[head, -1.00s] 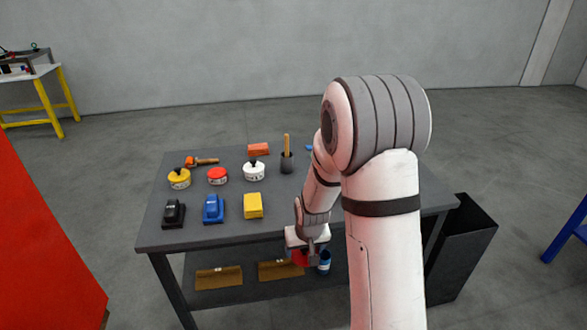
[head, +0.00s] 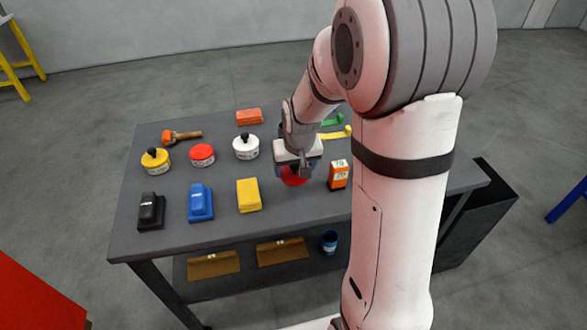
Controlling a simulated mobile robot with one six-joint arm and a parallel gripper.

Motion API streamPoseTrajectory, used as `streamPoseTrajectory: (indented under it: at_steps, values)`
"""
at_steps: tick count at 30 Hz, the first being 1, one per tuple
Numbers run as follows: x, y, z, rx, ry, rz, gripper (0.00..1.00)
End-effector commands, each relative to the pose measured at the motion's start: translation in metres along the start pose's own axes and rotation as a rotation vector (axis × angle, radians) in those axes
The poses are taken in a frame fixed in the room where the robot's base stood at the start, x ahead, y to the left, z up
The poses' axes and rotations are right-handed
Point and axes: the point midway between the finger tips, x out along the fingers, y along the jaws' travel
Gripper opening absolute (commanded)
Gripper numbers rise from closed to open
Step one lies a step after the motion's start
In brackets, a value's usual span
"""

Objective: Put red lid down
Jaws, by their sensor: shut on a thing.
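A red lid (head: 294,177) is in my gripper (head: 300,167), which is shut on it. The gripper hides much of the lid. It is over the grey table (head: 265,222), right of the yellow block and left of an orange box. I cannot tell whether the lid touches the tabletop. A red tin (head: 202,155) with a white label stands on the table to the left, with no black knob on top.
A yellow tin (head: 155,161) and a white tin (head: 246,147) flank the red one. Black (head: 151,211), blue (head: 200,202) and yellow (head: 249,195) blocks line the front. The orange box (head: 339,174) stands close right of the gripper. The front strip below the lid is clear.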

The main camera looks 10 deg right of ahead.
Motion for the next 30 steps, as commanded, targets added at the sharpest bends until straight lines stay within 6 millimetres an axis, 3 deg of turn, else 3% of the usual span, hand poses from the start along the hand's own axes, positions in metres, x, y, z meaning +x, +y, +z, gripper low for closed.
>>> streamPoseTrajectory:
  at_steps: [13, 25, 26, 30]
  values:
    - [0.053, -0.002, 0.015, -0.003, -0.002, -0.001, 0.51]
    - [0.06, -0.002, 0.016, -0.005, 0.001, -0.001, 0.51]
    - [0.059, -0.002, 0.016, -0.005, 0.001, -0.001, 0.75]
    - [0.058, -0.003, 0.016, -0.005, 0.001, -0.001, 0.86]
